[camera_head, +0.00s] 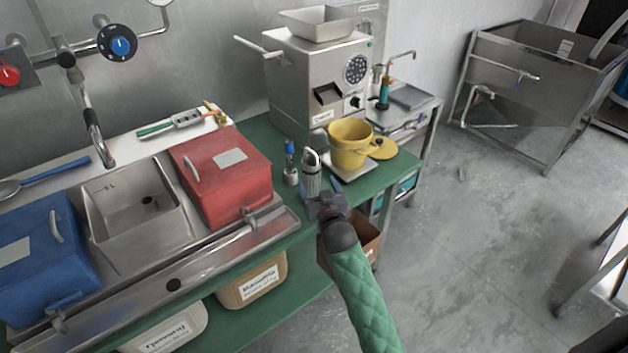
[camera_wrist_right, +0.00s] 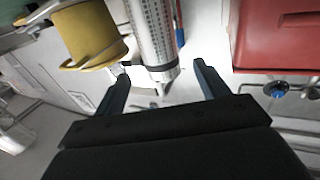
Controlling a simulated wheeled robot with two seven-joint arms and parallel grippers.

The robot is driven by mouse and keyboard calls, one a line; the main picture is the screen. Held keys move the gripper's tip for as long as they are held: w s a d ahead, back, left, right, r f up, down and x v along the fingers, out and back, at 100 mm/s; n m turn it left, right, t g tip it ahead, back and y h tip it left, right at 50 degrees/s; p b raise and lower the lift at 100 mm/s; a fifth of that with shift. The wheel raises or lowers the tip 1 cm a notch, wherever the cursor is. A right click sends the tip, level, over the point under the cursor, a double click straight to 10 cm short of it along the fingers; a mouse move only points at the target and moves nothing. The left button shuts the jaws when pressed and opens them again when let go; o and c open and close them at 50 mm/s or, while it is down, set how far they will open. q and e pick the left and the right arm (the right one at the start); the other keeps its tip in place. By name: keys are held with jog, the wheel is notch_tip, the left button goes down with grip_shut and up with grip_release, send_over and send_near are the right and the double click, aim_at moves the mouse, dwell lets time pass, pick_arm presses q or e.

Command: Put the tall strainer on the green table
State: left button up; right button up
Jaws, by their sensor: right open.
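The tall strainer (camera_head: 311,174) is a slim, shiny metal cylinder near the front of the green table (camera_head: 272,150), between the red box and the yellow bucket. In the right wrist view it is a perforated tube (camera_wrist_right: 152,35) with a dark band near one end. My right gripper (camera_head: 322,200) is just in front of the strainer's lower part. In the wrist view this gripper (camera_wrist_right: 161,70) is open, with the strainer's banded end in the gap ahead of its fingertips. I cannot tell whether a finger touches it. My left gripper is not in view.
A red box (camera_head: 222,175) stands left at the sink (camera_head: 140,205), and a small cup (camera_head: 291,176) with a blue-handled tool is close left of the strainer. A yellow bucket (camera_head: 350,150) stands on the right, below the grinder (camera_head: 318,85). A brown carton (camera_head: 365,240) is below.

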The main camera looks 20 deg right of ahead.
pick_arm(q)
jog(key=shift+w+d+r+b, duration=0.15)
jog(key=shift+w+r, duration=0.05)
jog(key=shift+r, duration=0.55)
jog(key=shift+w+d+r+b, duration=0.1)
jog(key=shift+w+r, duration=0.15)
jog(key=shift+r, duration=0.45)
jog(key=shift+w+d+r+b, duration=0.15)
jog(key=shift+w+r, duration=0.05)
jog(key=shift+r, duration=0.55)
pick_arm(e)
jog(key=shift+s+a, duration=0.1)
jog(key=shift+s, duration=2.05)
